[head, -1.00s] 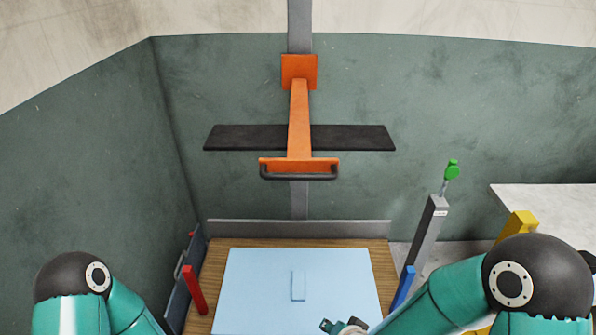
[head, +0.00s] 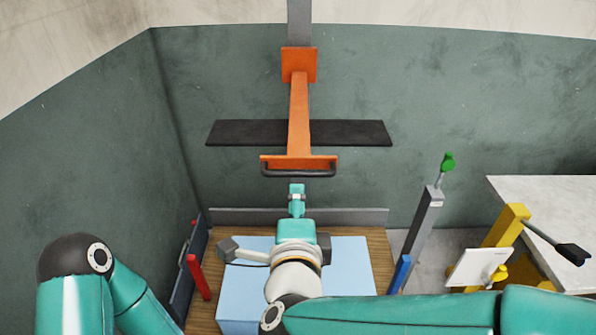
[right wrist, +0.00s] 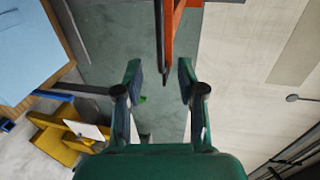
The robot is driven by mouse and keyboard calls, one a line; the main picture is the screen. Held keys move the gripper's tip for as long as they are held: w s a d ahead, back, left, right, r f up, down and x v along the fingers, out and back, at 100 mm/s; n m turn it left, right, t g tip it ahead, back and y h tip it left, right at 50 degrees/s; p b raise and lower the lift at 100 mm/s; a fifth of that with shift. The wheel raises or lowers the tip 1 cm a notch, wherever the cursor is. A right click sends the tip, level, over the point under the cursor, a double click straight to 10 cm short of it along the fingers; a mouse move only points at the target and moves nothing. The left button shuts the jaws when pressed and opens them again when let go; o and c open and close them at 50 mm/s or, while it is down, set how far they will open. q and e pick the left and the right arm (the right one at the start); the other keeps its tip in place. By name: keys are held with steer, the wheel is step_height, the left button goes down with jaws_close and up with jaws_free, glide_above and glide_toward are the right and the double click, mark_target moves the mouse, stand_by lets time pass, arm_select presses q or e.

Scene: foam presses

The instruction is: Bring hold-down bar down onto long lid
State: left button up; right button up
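The orange hold-down bar (head: 299,115) is up on its grey vertical rail, with a long black pad (head: 250,132) across it and a dark handle (head: 278,172) at its front. The long lid (head: 347,275) is a light blue slab lying on the wooden bed below, partly hidden by my right arm. My right gripper (head: 297,188) is just below the handle in the head view. In the right wrist view its fingers (right wrist: 159,72) are open, with the hold-down's handle end (right wrist: 165,70) between or just beyond the tips. My left gripper is out of view.
A red post (head: 198,277) and a blue post (head: 401,272) flank the wooden bed. A grey post with a green-knobbed lever (head: 447,163) and a yellow frame with a black-ended lever (head: 510,222) stand at right. A pale table (head: 545,200) is behind them.

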mark_target(297, 176)
steer(key=p+x, duration=0.2)
steer(key=x, duration=0.9)
steer(key=shift+w+f+p, duration=0.1)
steer(key=shift+w+p, duration=0.2)
steer(key=shift+w, duration=0.05)
jaws_close()
